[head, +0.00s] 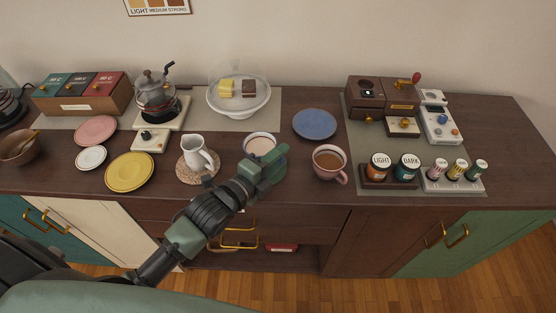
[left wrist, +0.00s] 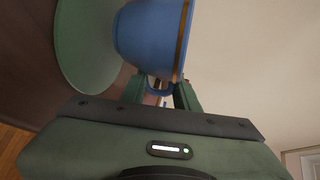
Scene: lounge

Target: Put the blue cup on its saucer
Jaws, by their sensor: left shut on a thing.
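The blue cup (head: 260,145), with a pale drink inside, is at the middle of the counter in the head view. In the left wrist view the blue cup (left wrist: 150,38) has a gold band near its rim. My left gripper (head: 262,163) is shut on the cup's handle (left wrist: 160,86), on the cup's near side. A green saucer (left wrist: 85,48) shows below the cup in the left wrist view; I cannot tell whether they touch. The empty blue saucer (head: 315,124) lies to the right of the cup, further back. My right gripper is not in view.
A pink cup (head: 329,164) of coffee stands right of my gripper. A white jug (head: 197,155) stands to the left on a round mat. A cake stand (head: 238,98) is behind. Pink (head: 96,130), white (head: 91,158) and yellow (head: 130,172) saucers lie at left.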

